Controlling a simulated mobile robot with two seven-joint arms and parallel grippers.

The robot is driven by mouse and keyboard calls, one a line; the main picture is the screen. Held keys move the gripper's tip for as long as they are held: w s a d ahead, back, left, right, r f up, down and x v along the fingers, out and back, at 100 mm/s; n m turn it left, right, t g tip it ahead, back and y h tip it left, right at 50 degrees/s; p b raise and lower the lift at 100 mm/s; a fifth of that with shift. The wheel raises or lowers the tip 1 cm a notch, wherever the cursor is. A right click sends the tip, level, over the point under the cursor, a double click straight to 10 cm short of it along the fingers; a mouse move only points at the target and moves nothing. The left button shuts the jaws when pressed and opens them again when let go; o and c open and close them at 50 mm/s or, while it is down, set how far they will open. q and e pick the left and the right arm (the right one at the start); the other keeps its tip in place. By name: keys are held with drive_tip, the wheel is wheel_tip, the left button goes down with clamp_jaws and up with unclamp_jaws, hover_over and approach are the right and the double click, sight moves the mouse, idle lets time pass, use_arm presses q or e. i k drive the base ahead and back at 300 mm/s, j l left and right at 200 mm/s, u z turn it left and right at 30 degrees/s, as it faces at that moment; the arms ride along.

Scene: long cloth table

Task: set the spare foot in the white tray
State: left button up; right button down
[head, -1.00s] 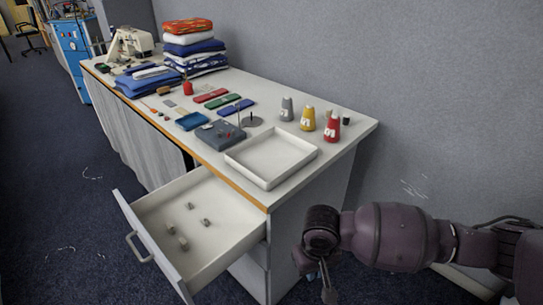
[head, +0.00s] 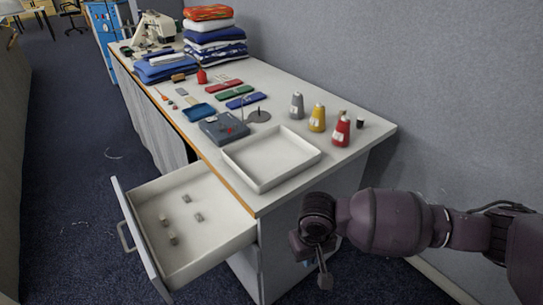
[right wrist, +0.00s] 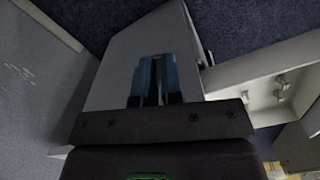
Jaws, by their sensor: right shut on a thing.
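The white tray (head: 268,160) lies empty on the near end of the table. My right gripper (head: 325,279) hangs low in front of the table's near end, below and to the right of the tray, apart from it. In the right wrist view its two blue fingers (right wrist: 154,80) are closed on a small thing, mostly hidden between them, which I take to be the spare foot. Several small grey metal feet (head: 186,198) lie in the open drawer (head: 208,231); they also show in the right wrist view (right wrist: 280,88). My left gripper is not in view.
Grey, yellow (head: 318,118) and red thread cones stand behind the tray. A grey-blue box (head: 220,130) and a dark disc with a pin (head: 258,116) stand beyond it. The open drawer juts out left of my gripper. The wall (head: 440,100) runs along the right.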

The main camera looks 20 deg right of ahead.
sight(283, 169)
drive_tip(key=i+l+u, duration=0.1)
drive_tip(key=l+u, duration=0.15)
drive_tip(key=l, duration=0.45)
drive_tip(key=l+u, duration=0.3)
drive_tip(key=l, duration=0.4)
